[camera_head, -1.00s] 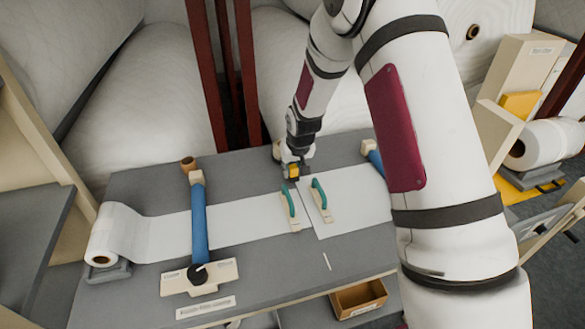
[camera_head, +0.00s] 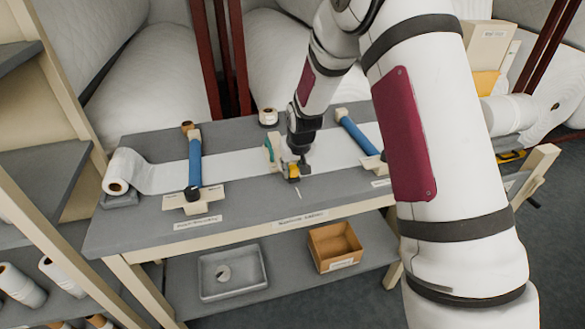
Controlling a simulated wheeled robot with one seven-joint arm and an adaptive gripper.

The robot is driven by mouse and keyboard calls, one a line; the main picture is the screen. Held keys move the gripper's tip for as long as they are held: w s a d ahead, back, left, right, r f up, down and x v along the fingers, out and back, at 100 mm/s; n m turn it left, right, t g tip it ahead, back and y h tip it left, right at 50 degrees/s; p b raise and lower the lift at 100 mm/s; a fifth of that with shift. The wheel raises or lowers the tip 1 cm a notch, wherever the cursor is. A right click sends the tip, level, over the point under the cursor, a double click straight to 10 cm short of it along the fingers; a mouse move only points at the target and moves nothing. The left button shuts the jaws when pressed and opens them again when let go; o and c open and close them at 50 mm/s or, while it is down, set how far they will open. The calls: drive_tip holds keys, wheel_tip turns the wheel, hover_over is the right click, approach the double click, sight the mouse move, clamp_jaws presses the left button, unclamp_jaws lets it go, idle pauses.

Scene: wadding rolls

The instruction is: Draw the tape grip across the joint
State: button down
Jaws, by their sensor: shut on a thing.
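My gripper (camera_head: 292,168) is above the middle of the grey table, at the front edge of the white wadding strip. It is shut on a small yellow piece (camera_head: 293,171), seemingly the tape grip, mostly covered by the dark fingers. The left length of wadding (camera_head: 228,166) runs from the roll towards my gripper; the right length (camera_head: 335,147) continues beyond it. The joint between them is hidden by my gripper and wrist. A green-handled plate (camera_head: 269,152) stands just left of my gripper; I cannot see a second one. No tape can be made out on the joint.
A blue bar (camera_head: 195,157) crosses the left strip; another blue bar (camera_head: 355,134) lies at the right. A wadding roll (camera_head: 124,172) sits at the left end. A small tape roll (camera_head: 268,117) stands at the back edge. A grey tray (camera_head: 232,272) and wooden box (camera_head: 335,246) are below.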

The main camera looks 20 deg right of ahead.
drive_tip(key=shift+s+d+f, duration=0.1)
drive_tip(key=shift+s+d, duration=0.15)
drive_tip(key=c, duration=1.4)
unclamp_jaws()
drive_tip(key=shift+s, duration=0.1)
drive_tip(key=shift+o, duration=0.2)
drive_tip(key=shift+a, duration=0.1)
drive_tip(key=shift+r, duration=0.2)
drive_tip(key=shift+r, duration=0.3)
drive_tip(key=v, duration=1.1)
